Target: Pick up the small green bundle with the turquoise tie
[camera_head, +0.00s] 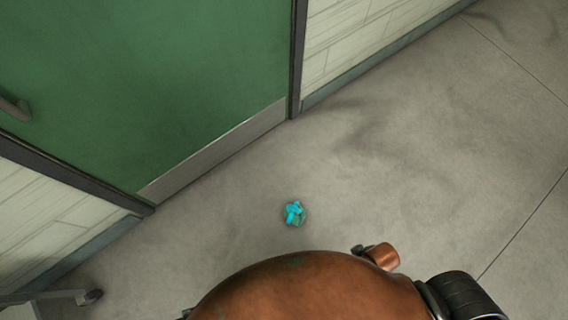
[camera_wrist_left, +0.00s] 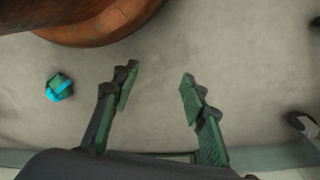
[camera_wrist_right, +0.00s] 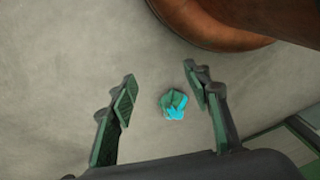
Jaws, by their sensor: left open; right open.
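The small green bundle with the turquoise tie (camera_head: 294,213) lies on the grey floor in front of the green door in the head view. In the left wrist view the bundle (camera_wrist_left: 59,88) lies left of my left gripper (camera_wrist_left: 158,88), which is open and empty. In the right wrist view the bundle (camera_wrist_right: 173,104) shows between the fingers of my open right gripper (camera_wrist_right: 160,86), closer to the right finger. I see no contact, and the height of the gripper above it is hard to tell. Neither gripper shows in the head view.
A green door (camera_head: 150,80) with a metal kick plate and a pale wall (camera_head: 350,35) stand behind the bundle. A dark wheeled leg (camera_head: 60,296) stands at the lower left. The floor (camera_head: 430,150) to the right of the bundle is clear.

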